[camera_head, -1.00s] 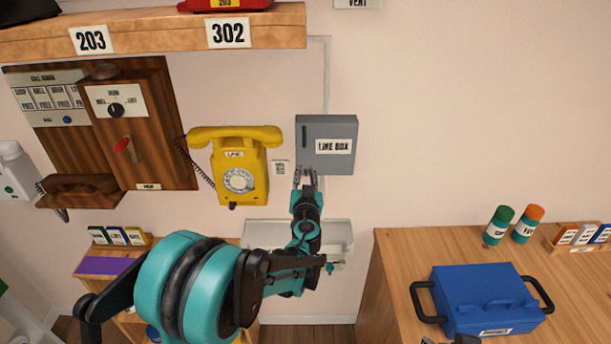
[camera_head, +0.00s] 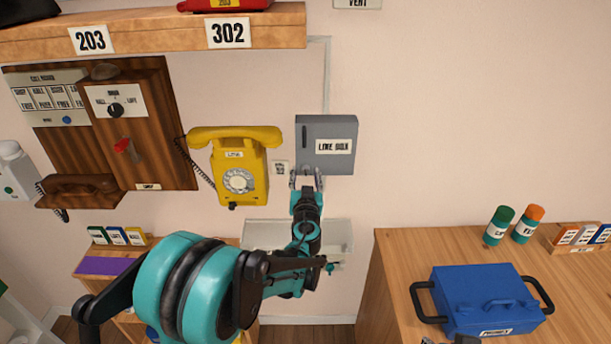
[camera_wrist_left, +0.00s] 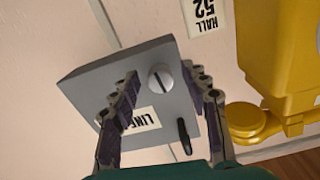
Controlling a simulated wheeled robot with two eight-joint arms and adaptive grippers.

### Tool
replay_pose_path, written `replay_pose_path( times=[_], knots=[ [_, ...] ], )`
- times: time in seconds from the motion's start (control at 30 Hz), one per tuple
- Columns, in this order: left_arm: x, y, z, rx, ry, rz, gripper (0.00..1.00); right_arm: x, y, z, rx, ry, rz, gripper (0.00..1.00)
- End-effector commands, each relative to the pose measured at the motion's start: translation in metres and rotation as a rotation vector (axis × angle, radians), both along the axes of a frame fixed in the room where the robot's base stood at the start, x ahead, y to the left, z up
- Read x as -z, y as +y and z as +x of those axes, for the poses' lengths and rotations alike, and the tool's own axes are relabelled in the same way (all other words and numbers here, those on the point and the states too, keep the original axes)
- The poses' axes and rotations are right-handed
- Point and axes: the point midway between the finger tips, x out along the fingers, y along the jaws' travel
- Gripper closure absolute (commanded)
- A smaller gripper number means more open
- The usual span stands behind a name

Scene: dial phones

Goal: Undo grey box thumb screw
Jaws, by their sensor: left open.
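The grey line box (camera_head: 340,130) is fixed on the wall, right of the yellow phone, with a "LINE BOX" label and a dark upright handle on its front. In the left wrist view the grey box (camera_wrist_left: 85,92) appears turned over. Its slotted silver thumb screw (camera_wrist_left: 161,77) shows there between the finger lines of my left gripper (camera_wrist_left: 160,90), beyond the fingertips. My left gripper (camera_head: 307,178) is open and empty at the box's lower left corner in the head view. The screw is hidden or too small to tell in the head view.
The yellow phone (camera_head: 238,170) hangs close to the left of the box, with a small wall label (camera_head: 281,168) between them. A pale tray (camera_head: 337,234) is below. The wooden desk at right holds a blue case (camera_head: 485,298). The wall right of the box is clear.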

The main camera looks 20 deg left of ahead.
Motion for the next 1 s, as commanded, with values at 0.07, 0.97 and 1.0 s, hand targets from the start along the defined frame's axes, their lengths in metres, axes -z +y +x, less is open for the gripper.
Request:
replay_pose_path(
  times=[0.07, 0.97, 1.0],
  knots=[
    [0.000, -0.002, -0.007, 0.001, 0.000, 0.000, 0.54, 0.000, 0.000, 0.000, 0.000, 0.000, 0.000, 0.60],
    [0.000, -0.033, -0.114, 0.000, 0.000, 0.000, 0.54, 0.000, 0.000, 0.000, 0.000, 0.000, 0.000, 0.60],
    [0.000, -0.033, -0.114, 0.000, 0.000, 0.000, 0.54, 0.000, 0.000, 0.000, 0.000, 0.000, 0.000, 0.60]
  ],
)
